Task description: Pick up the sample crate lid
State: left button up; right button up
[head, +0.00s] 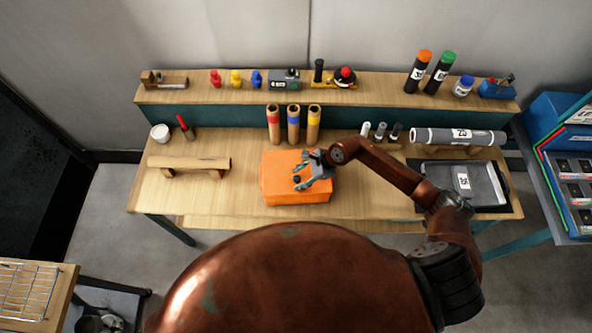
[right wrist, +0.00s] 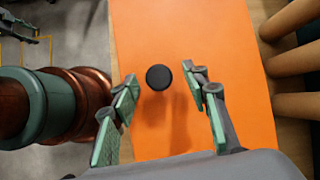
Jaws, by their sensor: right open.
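The orange sample crate lid (head: 275,192) lies at the middle of the workbench, and its orange top fills much of the right wrist view (right wrist: 190,45). A round black knob (right wrist: 158,77) stands on the lid; in the head view the knob (head: 297,179) is partly among the gripper's fingers. My right gripper (head: 309,178) is above the lid with its fingers spread. In the right wrist view the open fingers (right wrist: 166,102) are on either side of the knob's line, with a gap to each. I cannot tell whether a crate body is under the lid.
Three colour-banded tubes (head: 293,124) stand right behind the lid. A wooden stand (head: 189,163) is to the left. A grey roll (head: 457,136) and a dark tray (head: 490,184) are at the right. Bare bench (head: 232,196) lies left of the lid.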

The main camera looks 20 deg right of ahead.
jog(key=shift+c, duration=0.7)
grip_shut()
jog(key=shift+r, duration=0.1)
